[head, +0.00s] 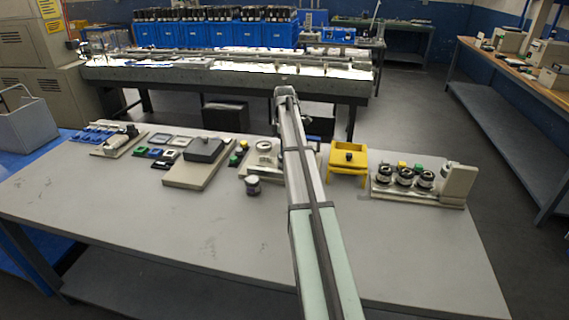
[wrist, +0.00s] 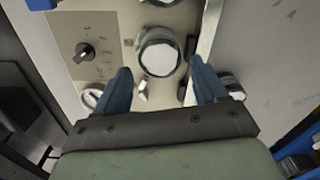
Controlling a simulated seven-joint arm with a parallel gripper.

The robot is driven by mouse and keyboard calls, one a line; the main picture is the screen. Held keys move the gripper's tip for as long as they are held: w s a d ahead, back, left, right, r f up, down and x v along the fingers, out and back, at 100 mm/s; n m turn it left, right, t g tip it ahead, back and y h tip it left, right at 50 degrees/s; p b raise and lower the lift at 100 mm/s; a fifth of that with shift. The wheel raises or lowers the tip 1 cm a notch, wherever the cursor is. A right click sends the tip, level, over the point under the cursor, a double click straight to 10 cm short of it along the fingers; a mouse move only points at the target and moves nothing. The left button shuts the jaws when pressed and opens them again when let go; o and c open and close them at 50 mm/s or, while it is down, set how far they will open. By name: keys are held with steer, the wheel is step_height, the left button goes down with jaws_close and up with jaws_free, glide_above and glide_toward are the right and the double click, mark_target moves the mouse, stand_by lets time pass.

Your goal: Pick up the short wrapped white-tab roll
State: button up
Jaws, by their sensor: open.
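My gripper (wrist: 160,75) is open in the wrist view, with its two blue fingers apart and nothing held between them. It is over a pale device panel (wrist: 115,18). A round part with a white face (wrist: 160,58) shows just ahead of the fingertips, roughly in line with the gap. A small short roll with a pale top and dark side (head: 252,185) stands on the table in the head view, left of my arm. A rounded piece (wrist: 232,88) lies beside the right finger in the wrist view. I cannot tell which is the white-tab roll. The arm hides the gripper in the head view.
A black knob (wrist: 85,50) sits on the panel. A yellow stand (head: 348,175) and a base with several dark jars (head: 405,178) are right of my arm. A grey box on a beige base (head: 205,150) is left. The front of the table (head: 150,215) is clear.

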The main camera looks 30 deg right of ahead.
steer(key=shift+f, duration=2.55)
steer(key=shift+c, duration=0.5)
steer(key=c, duration=0.8)
step_height(320, 180, up, 10)
